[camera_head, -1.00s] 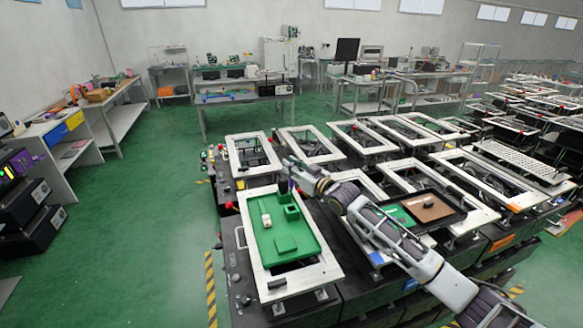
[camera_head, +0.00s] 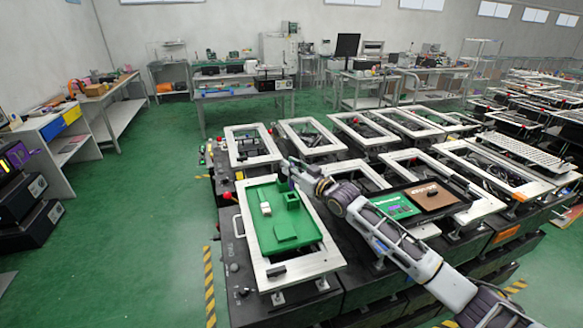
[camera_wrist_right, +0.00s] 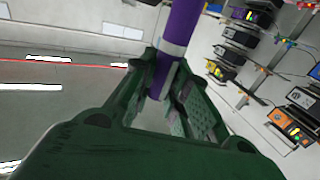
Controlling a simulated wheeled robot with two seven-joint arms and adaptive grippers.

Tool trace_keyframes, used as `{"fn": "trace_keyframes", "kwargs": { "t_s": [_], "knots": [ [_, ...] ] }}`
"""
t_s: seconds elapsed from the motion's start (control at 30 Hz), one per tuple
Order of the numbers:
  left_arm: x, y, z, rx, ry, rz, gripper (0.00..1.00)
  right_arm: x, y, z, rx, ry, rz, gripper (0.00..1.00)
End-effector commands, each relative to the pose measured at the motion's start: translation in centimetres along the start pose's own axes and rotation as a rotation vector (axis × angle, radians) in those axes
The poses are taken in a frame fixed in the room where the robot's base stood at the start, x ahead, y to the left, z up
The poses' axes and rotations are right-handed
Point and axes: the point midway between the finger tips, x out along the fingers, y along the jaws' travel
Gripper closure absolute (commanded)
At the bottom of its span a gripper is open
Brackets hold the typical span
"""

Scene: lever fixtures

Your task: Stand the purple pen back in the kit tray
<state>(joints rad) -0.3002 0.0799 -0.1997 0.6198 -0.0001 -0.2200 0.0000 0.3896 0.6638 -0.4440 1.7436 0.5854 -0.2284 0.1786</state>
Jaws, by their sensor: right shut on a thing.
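The purple pen (camera_wrist_right: 181,28) fills the top middle of the right wrist view, with a pale band around it at the fingers. My right gripper (camera_wrist_right: 165,75) is shut on it. In the head view this gripper (camera_head: 286,172) is over the far right end of the green kit tray (camera_head: 262,234), close to a raised green block (camera_head: 291,201). The pen is small and dark there, and whether its lower end touches the block cannot be told. My left gripper is not in view.
A white item (camera_head: 265,208) lies in the tray's left part, and a lower green block (camera_head: 285,230) is near its front. A pale metal frame (camera_head: 252,258) surrounds the tray. A dark tray with green and brown panels (camera_head: 432,194) is to the right.

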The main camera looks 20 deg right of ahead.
Motion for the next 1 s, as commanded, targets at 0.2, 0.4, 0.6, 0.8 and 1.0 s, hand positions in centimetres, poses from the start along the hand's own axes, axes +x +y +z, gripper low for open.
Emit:
{"fn": "trace_keyframes", "kwargs": {
  "t_s": [0.2, 0.4, 0.6, 0.8, 1.0],
  "knots": [
    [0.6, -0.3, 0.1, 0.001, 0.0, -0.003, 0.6, 0.0, 0.0, 1.4, 0.0, 0.001, 0.0, 0.96],
    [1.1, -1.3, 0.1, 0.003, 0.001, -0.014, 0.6, 0.0, 0.0, 2.6, 0.0, 0.0, 0.0, 0.96],
    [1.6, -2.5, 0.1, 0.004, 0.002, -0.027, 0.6, 0.0, 0.0, 3.8, 0.0, 0.0, -0.001, 0.96],
    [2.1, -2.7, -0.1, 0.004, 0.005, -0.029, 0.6, 0.0, 0.0, 5.0, 0.0, 0.0, 0.0, 0.96],
    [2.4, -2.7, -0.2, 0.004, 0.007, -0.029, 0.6, 0.0, 0.0, 5.6, 0.0, 0.0, 0.0, 0.96]
  ]
}}
